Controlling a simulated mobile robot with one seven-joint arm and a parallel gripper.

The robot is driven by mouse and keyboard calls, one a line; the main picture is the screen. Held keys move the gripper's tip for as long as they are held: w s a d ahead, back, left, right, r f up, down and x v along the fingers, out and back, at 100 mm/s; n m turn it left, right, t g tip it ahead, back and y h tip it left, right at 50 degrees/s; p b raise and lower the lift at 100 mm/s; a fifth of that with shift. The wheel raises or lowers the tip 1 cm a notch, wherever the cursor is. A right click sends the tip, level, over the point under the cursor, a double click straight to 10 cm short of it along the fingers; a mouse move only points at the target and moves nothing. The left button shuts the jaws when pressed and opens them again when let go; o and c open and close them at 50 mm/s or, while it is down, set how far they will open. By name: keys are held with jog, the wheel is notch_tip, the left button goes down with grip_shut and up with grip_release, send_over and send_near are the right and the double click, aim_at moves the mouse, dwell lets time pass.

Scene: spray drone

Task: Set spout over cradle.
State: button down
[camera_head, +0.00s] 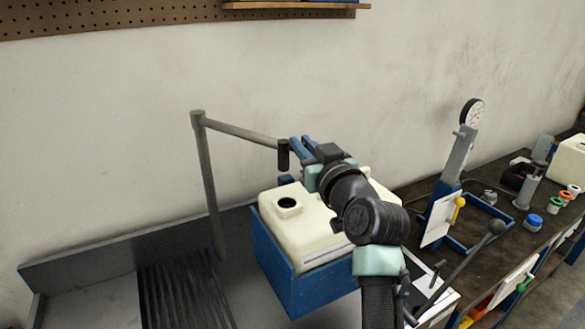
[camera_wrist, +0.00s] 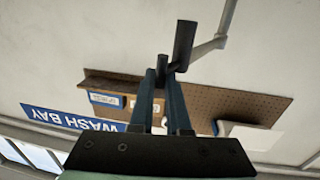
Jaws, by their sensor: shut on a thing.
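The spout is a grey swing pipe (camera_head: 240,133) on an upright post, with a dark nozzle (camera_head: 283,155) hanging at its end. The nozzle also shows in the wrist view (camera_wrist: 184,42). My gripper (camera_head: 296,146) is at the nozzle end. In the wrist view its fingers (camera_wrist: 163,72) are shut on a small dark grip beside the nozzle. The blue cradle (camera_head: 275,262) holds a cream tank (camera_head: 312,232) with an open round filler hole (camera_head: 288,203). The nozzle appears above the tank's back edge, behind the hole in the picture. My arm hides the tank's right part.
A grey basin with dark slats (camera_head: 185,290) lies left of the cradle. To the right, a bench holds a gauge stand (camera_head: 462,150), a lever (camera_head: 470,255) and several small caps. A pegboard (camera_head: 130,15) hangs on the wall. The space left of the nozzle is free.

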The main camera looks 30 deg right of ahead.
jog(key=shift+w+d+r+n+y+b, duration=0.1)
jog(key=shift+w+d+n+y+b, duration=0.2)
jog(key=shift+d+y+b, duration=0.35)
jog(key=shift+d+r, duration=0.1)
jog(key=c, duration=0.9)
grip_release()
jog(key=shift+w+d, duration=0.1)
jog(key=shift+d, duration=0.05)
jog(key=shift+a, duration=0.3)
